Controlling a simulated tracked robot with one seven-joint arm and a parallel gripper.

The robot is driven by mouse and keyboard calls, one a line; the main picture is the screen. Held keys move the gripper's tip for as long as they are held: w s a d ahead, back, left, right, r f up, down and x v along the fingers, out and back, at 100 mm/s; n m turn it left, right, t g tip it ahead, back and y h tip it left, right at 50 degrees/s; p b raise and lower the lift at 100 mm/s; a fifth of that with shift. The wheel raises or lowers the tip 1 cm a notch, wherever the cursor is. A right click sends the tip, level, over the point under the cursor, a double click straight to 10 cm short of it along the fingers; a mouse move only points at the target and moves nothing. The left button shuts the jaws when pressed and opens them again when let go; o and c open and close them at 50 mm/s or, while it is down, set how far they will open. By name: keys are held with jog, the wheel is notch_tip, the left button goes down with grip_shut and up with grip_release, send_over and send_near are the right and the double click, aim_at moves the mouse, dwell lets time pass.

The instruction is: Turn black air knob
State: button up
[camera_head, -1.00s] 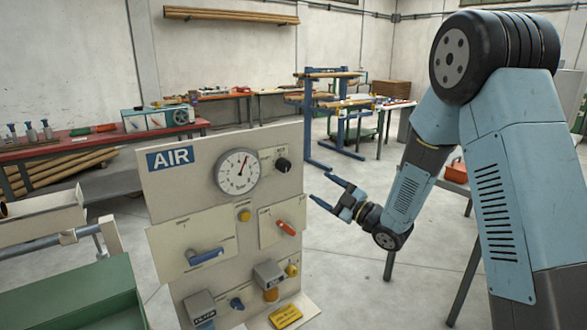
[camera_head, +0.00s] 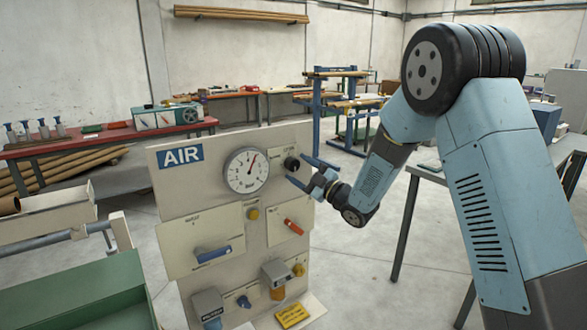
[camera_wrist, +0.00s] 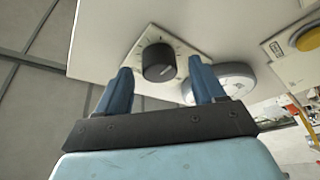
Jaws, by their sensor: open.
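The black air knob (camera_head: 291,164) sits at the upper right of the cream AIR panel (camera_head: 172,182), right of the round gauge (camera_head: 246,170). In the wrist view the knob (camera_wrist: 158,62) stands out from a plate with marks around it. My gripper (camera_head: 296,171) is open, with its two blue fingers pointing at the panel. In the wrist view my gripper (camera_wrist: 160,80) has one finger on each side of the knob in the picture. I cannot tell whether the fingertips reach past the knob's face; no touch is visible.
The gauge (camera_wrist: 219,82) is close beside one finger in the wrist view. Below the knob are a red lever (camera_head: 294,226), a blue lever (camera_head: 213,254) and yellow buttons (camera_head: 253,213). A green bin (camera_head: 85,290) stands at the lower left.

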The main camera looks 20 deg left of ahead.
jog(key=shift+x, duration=0.8)
jog(key=c, duration=1)
jog(key=shift+a, duration=0.35)
jog(key=shift+c, duration=0.3)
jog(key=shift+d+f+m, duration=0.1)
jog(key=shift+d+m, duration=0.15)
jog(key=shift+m, duration=0.05)
